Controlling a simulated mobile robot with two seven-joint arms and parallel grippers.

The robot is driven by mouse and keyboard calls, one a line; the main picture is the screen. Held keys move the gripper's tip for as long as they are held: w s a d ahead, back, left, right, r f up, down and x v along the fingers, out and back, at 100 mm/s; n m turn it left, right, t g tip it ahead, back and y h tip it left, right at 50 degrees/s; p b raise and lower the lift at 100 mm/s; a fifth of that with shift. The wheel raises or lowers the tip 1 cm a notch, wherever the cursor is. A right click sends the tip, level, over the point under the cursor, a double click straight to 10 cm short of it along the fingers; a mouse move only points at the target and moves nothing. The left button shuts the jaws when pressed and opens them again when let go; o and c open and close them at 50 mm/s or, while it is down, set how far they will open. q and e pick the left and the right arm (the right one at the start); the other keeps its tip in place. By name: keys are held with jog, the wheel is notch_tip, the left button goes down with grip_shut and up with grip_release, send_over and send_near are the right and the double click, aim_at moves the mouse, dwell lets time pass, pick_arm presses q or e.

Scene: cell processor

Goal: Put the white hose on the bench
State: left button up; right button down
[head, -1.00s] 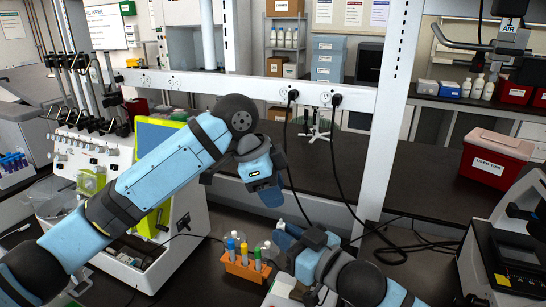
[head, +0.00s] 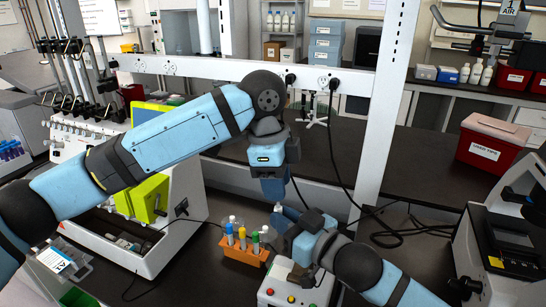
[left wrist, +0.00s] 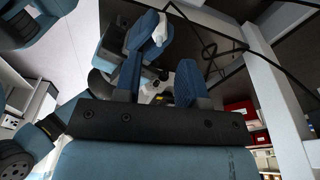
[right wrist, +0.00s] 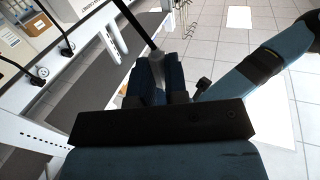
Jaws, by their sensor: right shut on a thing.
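My right gripper (head: 282,217) is low over the bench, beside the orange tube rack. In the right wrist view its fingers (right wrist: 157,75) are shut on a small pale piece (right wrist: 157,65). I take it for the white hose, but most of it is hidden between the fingers. A small white tip (head: 278,207) shows there in the head view. My left gripper (head: 274,188) points down just above the right one. In the left wrist view its fingers (left wrist: 160,85) are apart with a gap between them. The dark bench (head: 205,280) lies below both.
The orange rack (head: 243,255) holds several coloured-cap tubes. A white box with coloured buttons (head: 290,297) stands in front of my right gripper. The white machine with a green part (head: 150,197) is at left. A white post (head: 385,130) and black cables stand behind.

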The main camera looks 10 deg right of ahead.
aim_at(281, 207)
pick_arm(q)
jog(key=shift+s+d+f, duration=0.1)
jog(key=shift+d+f, duration=0.05)
jog(key=shift+f, duration=0.75)
jog(key=shift+d+f, duration=0.1)
jog(key=shift+f, duration=0.8)
grip_shut()
pick_arm(e)
jog(key=c, duration=1.1)
grip_release()
jog(key=shift+o, duration=0.2)
jog(key=shift+d, duration=0.1)
